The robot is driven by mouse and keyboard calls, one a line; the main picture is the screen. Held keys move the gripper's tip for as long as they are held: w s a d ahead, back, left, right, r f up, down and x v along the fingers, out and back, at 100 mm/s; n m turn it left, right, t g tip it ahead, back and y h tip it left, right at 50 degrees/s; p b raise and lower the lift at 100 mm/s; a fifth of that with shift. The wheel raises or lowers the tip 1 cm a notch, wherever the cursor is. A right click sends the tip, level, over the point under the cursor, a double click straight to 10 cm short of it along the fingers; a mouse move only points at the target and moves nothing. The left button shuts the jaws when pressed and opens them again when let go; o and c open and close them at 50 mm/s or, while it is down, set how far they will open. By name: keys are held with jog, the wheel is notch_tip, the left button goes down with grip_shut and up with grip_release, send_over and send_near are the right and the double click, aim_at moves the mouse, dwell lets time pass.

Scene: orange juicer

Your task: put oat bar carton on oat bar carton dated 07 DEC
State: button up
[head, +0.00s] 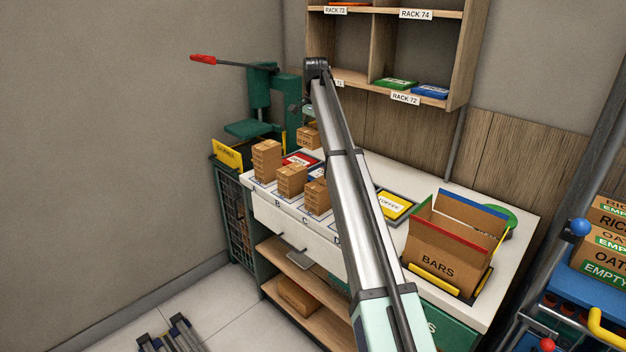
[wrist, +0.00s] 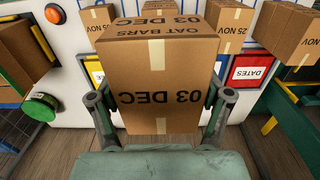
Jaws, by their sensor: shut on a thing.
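My gripper (wrist: 160,112) is shut on a brown oat bar carton (wrist: 158,60) in the wrist view. Its fingers press on the left and right sides of the carton. The carton reads OAT BARS and 03 DEC, upside down in the picture. In the head view, a carton behind my arm (head: 307,138) appears to be this one, held above the back of the counter. Stacked cartons stand in a row on the counter: a left stack (head: 266,160), a middle stack (head: 291,181) and a right stack (head: 316,196). I cannot read 07 DEC on any of them.
In the wrist view, a carton at the right (wrist: 300,36) reads 25 NOV. A red DATES label (wrist: 250,70) lies nearby. An open BARS box (head: 440,250) stands on the counter's right. A green press (head: 262,100) with a red-handled lever stands at the left. Shelves (head: 385,45) hang above.

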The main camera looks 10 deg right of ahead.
aim_at(315, 186)
notch_tip(315, 186, down, 17)
jog(key=p, duration=0.4)
jog(key=shift+p, duration=0.4)
jog(key=o, duration=1.2)
jog(key=shift+f, duration=0.1)
jog(key=shift+o, duration=0.2)
notch_tip(315, 186, up, 12)
jog(key=b, duration=0.3)
jog(key=shift+r+b, duration=0.2)
jog(key=shift+b, duration=0.15)
